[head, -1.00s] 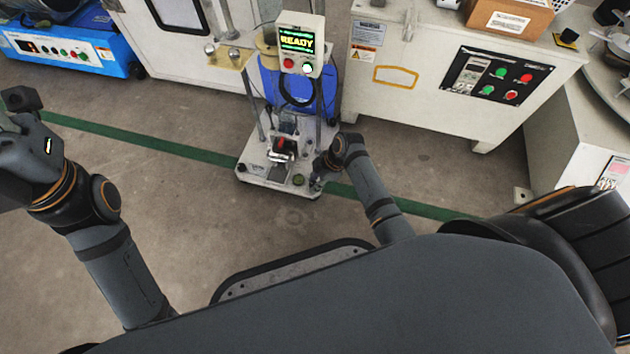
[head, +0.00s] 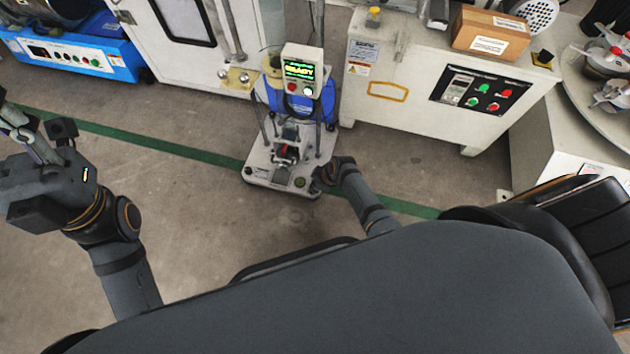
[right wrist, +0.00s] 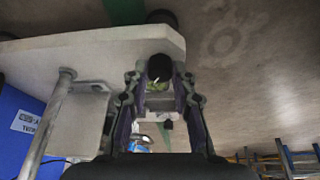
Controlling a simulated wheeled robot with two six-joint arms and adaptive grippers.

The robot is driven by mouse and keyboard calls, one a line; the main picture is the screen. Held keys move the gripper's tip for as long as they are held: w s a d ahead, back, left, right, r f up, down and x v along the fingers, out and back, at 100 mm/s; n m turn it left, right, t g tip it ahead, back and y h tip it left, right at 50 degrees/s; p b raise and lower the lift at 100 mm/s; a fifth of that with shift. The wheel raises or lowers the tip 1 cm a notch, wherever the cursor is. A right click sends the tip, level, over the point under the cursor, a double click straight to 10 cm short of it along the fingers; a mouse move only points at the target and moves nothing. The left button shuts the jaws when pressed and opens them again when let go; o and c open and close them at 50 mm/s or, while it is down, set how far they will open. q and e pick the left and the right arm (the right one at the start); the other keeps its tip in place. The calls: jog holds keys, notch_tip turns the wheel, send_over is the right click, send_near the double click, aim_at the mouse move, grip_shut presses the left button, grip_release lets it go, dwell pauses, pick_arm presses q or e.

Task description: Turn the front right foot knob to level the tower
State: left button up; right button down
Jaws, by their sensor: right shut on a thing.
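The tower (head: 302,72) stands on a pale base plate (head: 262,178) on the floor, with a lit READY display on its upper box. My right gripper (head: 318,182) is low at the base's front right corner. In the right wrist view, my right gripper (right wrist: 160,88) is shut on the dark foot knob (right wrist: 160,67), which has a white mark and sits under the corner of the base plate (right wrist: 100,48). The knob is hidden in the head view. My left gripper (head: 22,125) is raised at the left edge, away from the tower; its fingertips are unclear.
A white cabinet (head: 425,105) with buttons stands right of the tower, and another white machine (head: 180,50) stands behind left. A blue unit (head: 75,50) is at far left. The floor (head: 205,215) in front of the tower is clear, with a green line (head: 150,146) across it.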

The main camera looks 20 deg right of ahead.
jog(key=shift+m+p, duration=0.3)
jog(key=shift+m, duration=0.1)
jog(key=c, duration=1.1)
grip_release()
jog(key=v, duration=1.2)
jog(key=shift+a, duration=0.25)
